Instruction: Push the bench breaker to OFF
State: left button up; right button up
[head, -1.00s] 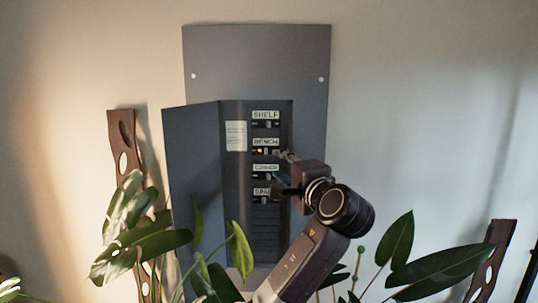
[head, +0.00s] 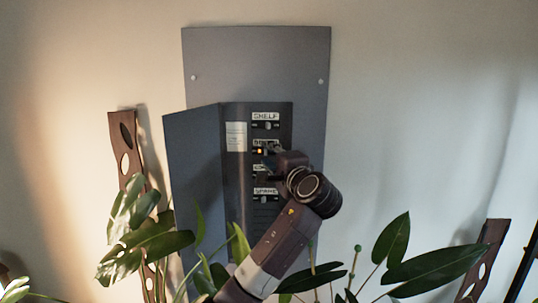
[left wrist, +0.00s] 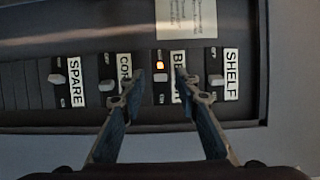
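The bench breaker (left wrist: 160,77) is in the open grey panel, with a lit orange lamp beside its pale toggle. In the left wrist view its toggle sits between the fingers of my left gripper (left wrist: 157,84). The fingers are apart and look empty, one on each side of it; I cannot tell if they touch it. The bench label (left wrist: 178,76) is partly hidden by a finger. In the head view my left gripper (head: 273,149) is at the bench row and hides the toggle, while the orange lamp (head: 260,151) shows. My right gripper is not in view.
The shelf breaker (left wrist: 216,80), the partly covered corner breaker (left wrist: 106,84) and the spare breaker (left wrist: 57,79) are in the same row. The panel door (head: 193,175) hangs open at the left. Plant leaves (head: 150,245) stand below and in front.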

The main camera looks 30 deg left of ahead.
pick_arm(q)
grip_shut()
jog(key=shift+a, duration=0.1)
jog(key=shift+s+a+f+m+t+h, duration=0.1)
jog(key=shift+s+m+t+h, duration=0.05)
jog(key=shift+m+t+h, duration=0.3)
jog(key=m+t+h, duration=0.2)
jog(key=a+m+t+h, duration=0.1)
jog(key=shift+s, duration=0.3)
jog(key=shift+a+m+t+h, duration=0.1)
jog(key=shift+m+t+h, duration=0.55)
jog(key=shift+h, duration=0.5)
jog(key=shift+o, duration=0.5)
grip_release()
